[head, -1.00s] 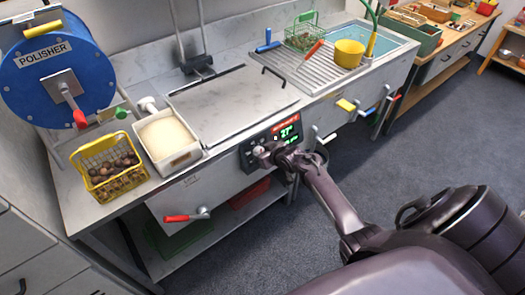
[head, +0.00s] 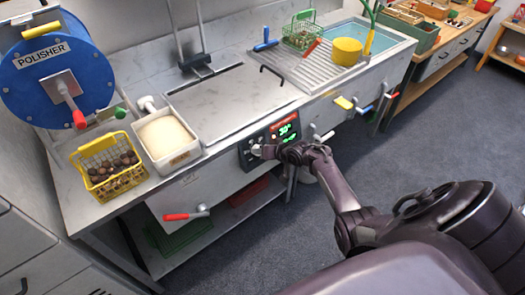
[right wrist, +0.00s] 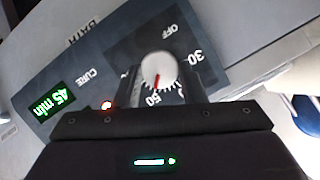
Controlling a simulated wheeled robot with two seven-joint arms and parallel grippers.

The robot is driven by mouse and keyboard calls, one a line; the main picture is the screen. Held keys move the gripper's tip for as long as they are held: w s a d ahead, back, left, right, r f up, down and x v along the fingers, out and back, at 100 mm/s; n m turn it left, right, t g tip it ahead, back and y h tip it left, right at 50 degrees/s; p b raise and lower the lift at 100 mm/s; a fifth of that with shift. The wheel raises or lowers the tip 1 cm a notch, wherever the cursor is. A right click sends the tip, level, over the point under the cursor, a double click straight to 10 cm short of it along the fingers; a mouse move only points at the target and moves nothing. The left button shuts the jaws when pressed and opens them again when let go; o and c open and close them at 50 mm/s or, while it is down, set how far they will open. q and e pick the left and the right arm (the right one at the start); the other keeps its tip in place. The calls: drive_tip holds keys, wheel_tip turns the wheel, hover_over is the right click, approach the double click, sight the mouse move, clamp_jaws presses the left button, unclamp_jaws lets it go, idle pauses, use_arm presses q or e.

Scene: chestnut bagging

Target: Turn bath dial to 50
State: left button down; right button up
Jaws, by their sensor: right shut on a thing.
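The bath dial (head: 257,150) is a pale round knob on the dark control panel at the front of the counter. In the right wrist view the dial (right wrist: 158,67) has a red pointer aimed at about the 50 mark. My right gripper (head: 266,152) is shut on the dial; its fingers flank the knob in the wrist view (right wrist: 160,78). The panel's green display (head: 288,130) reads about 30 in the head view. A green display (right wrist: 50,103) reading 45 min shows beside the CURE label in the wrist view. My left gripper is not in view.
A metal lid (head: 232,103) covers the bath above the panel. A yellow basket (head: 110,168) of chestnuts stands at left. The floor in front is clear.

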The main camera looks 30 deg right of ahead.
drive_tip(key=shift+f, duration=0.1)
drive_tip(key=o, duration=1)
drive_tip(key=v, duration=0.8)
drive_tip(key=shift+p, duration=0.45)
